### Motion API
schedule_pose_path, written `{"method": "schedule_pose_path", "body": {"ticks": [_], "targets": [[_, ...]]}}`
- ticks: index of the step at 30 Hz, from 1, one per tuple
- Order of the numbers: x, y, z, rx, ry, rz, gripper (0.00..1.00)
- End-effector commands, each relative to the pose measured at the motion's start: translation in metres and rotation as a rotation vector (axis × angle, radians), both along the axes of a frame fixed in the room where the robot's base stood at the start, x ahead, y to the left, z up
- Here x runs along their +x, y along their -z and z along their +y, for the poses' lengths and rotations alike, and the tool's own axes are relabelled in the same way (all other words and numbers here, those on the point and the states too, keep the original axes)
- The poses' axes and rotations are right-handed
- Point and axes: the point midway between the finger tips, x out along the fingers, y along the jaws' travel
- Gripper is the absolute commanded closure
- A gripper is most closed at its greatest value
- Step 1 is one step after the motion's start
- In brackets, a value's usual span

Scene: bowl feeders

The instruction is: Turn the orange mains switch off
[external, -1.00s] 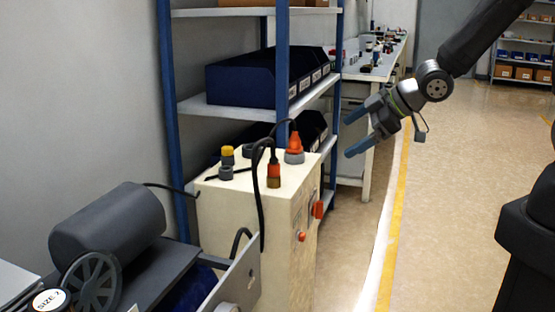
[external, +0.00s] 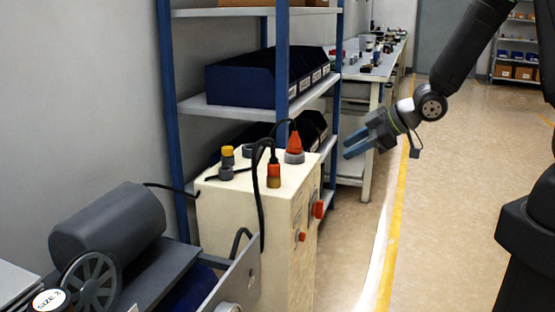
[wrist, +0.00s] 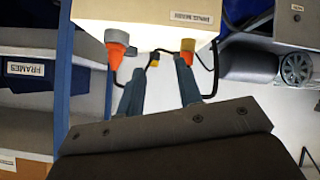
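The cream cabinet (external: 270,215) stands left of centre in the external view. Two orange-red controls are on its right side: a larger one (external: 318,209) and a smaller round one (external: 302,237). I cannot tell the setting of either, nor which is the mains switch. My gripper (external: 347,149) is in the air to the right of and above the cabinet, apart from it, fingers pointing left. In the wrist view its fingers (wrist: 158,92) are spread with nothing between them. That view shows the cabinet (wrist: 140,10) upside down with a label (wrist: 191,18); neither control is clearly visible there.
An orange plug (external: 294,143) and a red-and-yellow connector (external: 273,172) with black cables stand on the cabinet top. A blue-post shelf (external: 282,70) is behind. A motor (external: 108,225) is at left. Floor right of the cabinet is clear.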

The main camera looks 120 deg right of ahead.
Motion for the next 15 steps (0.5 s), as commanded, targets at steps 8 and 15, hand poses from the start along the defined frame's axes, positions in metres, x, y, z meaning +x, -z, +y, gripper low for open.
{"method": "schedule_pose_path", "body": {"ticks": [8,15], "targets": [[-0.053,0.074,-0.026,0.025,0.045,-0.125,0.67],[-0.097,0.126,-0.024,0.043,0.096,-0.279,0.67]]}}
